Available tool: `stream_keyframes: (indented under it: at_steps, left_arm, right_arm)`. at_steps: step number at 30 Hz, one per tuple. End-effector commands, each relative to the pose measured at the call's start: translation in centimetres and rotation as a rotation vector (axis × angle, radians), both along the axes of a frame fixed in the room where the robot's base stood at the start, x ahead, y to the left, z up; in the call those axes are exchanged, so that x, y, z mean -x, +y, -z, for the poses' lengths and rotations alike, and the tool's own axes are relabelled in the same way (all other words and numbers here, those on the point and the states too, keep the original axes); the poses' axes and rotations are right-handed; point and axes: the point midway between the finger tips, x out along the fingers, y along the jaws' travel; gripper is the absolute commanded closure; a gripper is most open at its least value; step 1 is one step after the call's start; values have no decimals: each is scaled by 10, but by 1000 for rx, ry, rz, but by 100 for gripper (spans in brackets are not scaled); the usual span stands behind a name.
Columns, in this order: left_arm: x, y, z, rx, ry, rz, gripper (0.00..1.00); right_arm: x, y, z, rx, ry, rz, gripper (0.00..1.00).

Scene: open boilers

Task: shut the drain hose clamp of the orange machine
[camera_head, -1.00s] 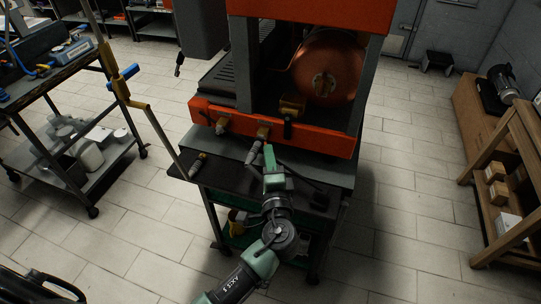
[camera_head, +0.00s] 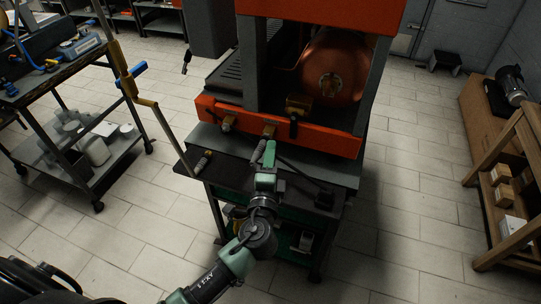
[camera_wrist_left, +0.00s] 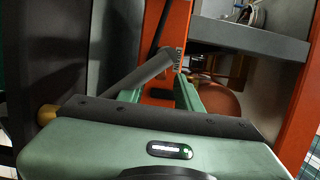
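The orange machine (camera_head: 330,141) stands on a dark table in the middle of the head view, with brass valves along its front. A grey hose end (camera_head: 257,151) hangs below the middle brass valve (camera_head: 269,131). My left gripper (camera_head: 269,152) is right beside this hose end, in front of the machine. The clamp itself is not clearly visible. My right gripper is not in view.
A workbench (camera_head: 62,72) is at left, a wooden rack (camera_head: 513,180) at right. The floor between is clear.

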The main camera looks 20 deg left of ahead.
Motion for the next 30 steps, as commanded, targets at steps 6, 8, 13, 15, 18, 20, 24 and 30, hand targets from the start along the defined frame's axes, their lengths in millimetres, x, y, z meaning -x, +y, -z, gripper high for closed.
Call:
stream_keyframes:
  at_steps: [6, 8, 13, 15, 18, 20, 24, 30]
  left_arm:
    - [25, -6, 5, 3, 3, 1, 65]
    - [36, -8, 5, 4, 2, 2, 65]
    - [62, -13, 5, 3, 3, 0, 65]
    - [69, -15, 4, 1, 2, 0, 65]
    - [75, -16, 2, 0, 1, 0, 65]
    - [76, -16, 1, 0, 1, 0, 65]
    - [76, -16, 1, 0, 1, 0, 65]
    - [73, -15, 1, -1, -1, -5, 100]
  right_arm:
    - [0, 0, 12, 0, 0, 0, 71]
    - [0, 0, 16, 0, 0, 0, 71]
    - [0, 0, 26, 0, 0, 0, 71]
    - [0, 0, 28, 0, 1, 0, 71]
    - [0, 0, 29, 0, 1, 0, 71]
    - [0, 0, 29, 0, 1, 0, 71]
    - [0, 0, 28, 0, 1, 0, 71]
    - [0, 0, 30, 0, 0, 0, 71]
